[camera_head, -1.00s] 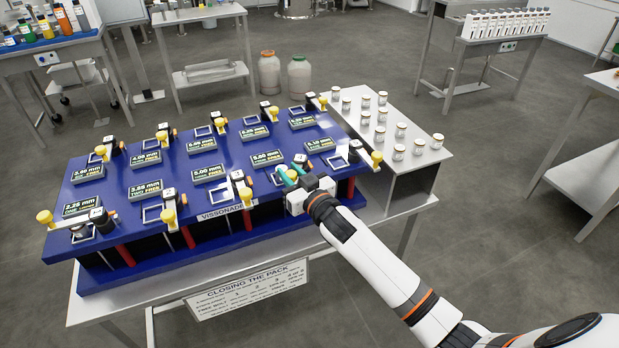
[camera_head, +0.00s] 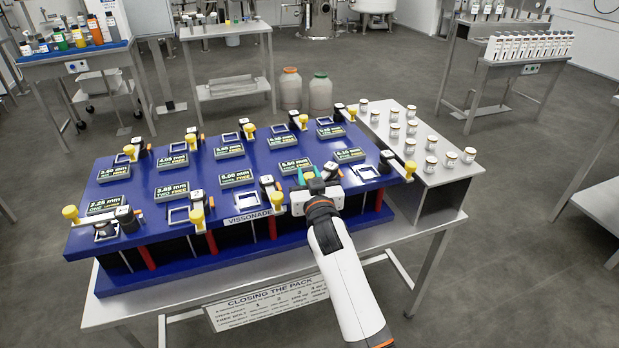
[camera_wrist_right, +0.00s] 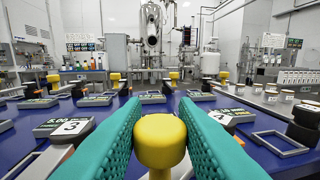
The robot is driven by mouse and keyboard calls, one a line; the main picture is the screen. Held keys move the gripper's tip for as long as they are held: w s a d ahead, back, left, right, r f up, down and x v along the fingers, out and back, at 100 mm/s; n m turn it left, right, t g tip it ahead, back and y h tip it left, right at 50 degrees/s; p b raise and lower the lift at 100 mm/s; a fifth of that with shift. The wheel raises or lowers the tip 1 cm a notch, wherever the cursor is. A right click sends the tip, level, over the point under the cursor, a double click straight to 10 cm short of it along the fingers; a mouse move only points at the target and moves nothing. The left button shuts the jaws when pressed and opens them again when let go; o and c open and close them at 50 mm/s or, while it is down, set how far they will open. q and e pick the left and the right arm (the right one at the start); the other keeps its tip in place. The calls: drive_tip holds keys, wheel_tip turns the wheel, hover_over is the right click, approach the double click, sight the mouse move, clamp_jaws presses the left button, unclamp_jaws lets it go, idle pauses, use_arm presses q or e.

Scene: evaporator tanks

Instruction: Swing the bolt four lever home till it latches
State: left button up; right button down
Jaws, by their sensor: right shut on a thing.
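The blue pack bench (camera_head: 120,232) carries a row of numbered bolts with levers tipped by yellow knobs. My right gripper (camera_head: 308,177) is at the front edge, beside the bolt four block (camera_head: 332,171). In the right wrist view its teal fingers (camera_wrist_right: 160,135) are closed on both sides of a yellow knob (camera_wrist_right: 160,140). The block marked 4 (camera_wrist_right: 224,118) stands just right of the knob, and the block marked 3 (camera_wrist_right: 70,128) stands to its left. The lever bar below the knob is mostly hidden, so its angle is unclear. My left gripper is out of view.
A neighbouring knob (camera_head: 278,198) stands left of my gripper, and another knob (camera_head: 410,170) is to its right. A sign (camera_head: 265,304) hangs in front below.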

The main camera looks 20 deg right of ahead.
drive_tip(key=c, duration=1.2)
unclamp_jaws()
drive_tip(key=shift+o, duration=0.2)
drive_tip(key=s+a+b, duration=0.1)
drive_tip(key=s, duration=1.1)
drive_tip(key=shift+a, duration=0.2)
